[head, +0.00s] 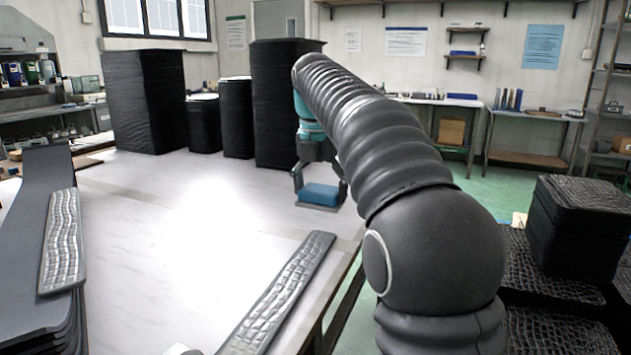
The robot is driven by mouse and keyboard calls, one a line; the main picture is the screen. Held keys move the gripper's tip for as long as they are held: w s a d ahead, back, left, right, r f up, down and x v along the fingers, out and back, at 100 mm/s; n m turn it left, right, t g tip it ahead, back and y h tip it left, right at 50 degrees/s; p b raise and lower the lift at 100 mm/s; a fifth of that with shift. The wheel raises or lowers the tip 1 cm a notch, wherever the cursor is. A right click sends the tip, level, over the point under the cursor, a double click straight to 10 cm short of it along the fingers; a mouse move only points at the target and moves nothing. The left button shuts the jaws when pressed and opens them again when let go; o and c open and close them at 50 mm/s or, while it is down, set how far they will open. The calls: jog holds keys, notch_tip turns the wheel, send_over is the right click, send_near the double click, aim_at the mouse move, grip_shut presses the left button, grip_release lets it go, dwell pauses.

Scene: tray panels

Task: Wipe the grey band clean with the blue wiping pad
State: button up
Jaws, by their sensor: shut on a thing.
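My gripper (320,186) is shut on the blue wiping pad (320,196), with a finger at each side of it. The pad is level, over the far right part of the pale table, near its right edge. I cannot tell whether its underside touches the surface.
A grey quilted strip (282,292) lies along the table's near right edge. Another quilted strip (62,243) lies on dark stacked panels (22,235) at left. Tall black wrapped stacks (145,100) stand at the back. Black quilted stacks (580,225) are at right.

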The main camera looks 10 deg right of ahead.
jog(key=shift+w+f, duration=0.1)
jog(key=shift+f, duration=0.05)
jog(key=b, duration=0.1)
send_over(320, 237)
notch_tip(320, 237, down, 4)
jog(key=shift+f, duration=0.2)
jog(key=shift+f+b, duration=0.55)
jog(key=shift+b, duration=0.15)
jog(key=shift+s+f+b, duration=0.2)
jog(key=shift+f+b, duration=0.4)
jog(key=shift+f, duration=0.45)
jog(key=shift+a, duration=0.1)
dwell(0.3)
